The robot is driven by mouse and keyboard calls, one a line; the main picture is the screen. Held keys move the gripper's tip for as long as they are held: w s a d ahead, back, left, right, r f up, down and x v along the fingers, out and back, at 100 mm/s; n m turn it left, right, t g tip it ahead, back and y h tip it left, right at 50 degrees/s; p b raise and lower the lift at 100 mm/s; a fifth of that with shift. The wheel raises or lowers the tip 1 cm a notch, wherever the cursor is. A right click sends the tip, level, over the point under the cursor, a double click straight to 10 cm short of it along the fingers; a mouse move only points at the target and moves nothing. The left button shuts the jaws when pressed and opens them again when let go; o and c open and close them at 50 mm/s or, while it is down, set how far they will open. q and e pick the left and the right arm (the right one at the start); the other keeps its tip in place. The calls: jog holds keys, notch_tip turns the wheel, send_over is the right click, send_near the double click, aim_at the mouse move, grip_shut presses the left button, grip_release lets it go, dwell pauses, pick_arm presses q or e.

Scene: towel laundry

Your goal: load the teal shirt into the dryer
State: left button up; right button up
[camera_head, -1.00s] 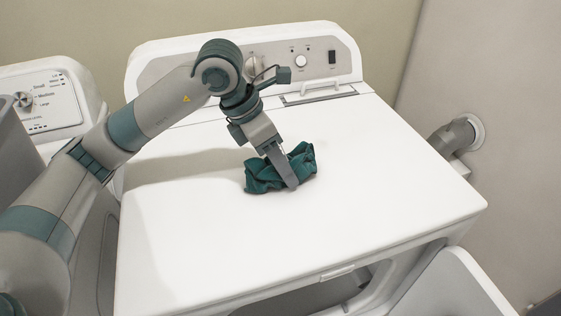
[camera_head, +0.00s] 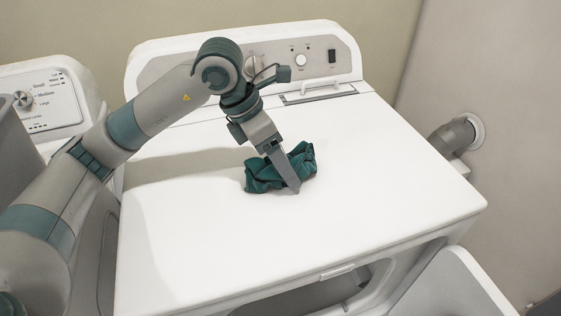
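The teal shirt (camera_head: 262,178) lies crumpled in a small heap on the white top of the dryer (camera_head: 370,205). My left gripper (camera_head: 292,180) points down at the shirt, with one grey finger in front of the cloth and its tip close to the dryer top. The other finger is hidden by the cloth or the near finger, so I cannot tell whether the gripper has closed on the shirt. The dryer door (camera_head: 450,290) hangs open at the lower right, and part of the front opening (camera_head: 345,290) shows below the top's front edge. My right gripper is out of view.
A washer with a dial panel (camera_head: 45,103) stands at the left. The dryer's control panel (camera_head: 300,60) rises at the back. A vent pipe (camera_head: 455,137) comes out of the right wall. The dryer top around the shirt is clear.

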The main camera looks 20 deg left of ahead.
pick_arm(q)
jog(key=b+v, duration=0.1)
jog(key=v, duration=0.6)
jog(key=shift+a+r, duration=0.1)
jog(key=shift+r, duration=0.2)
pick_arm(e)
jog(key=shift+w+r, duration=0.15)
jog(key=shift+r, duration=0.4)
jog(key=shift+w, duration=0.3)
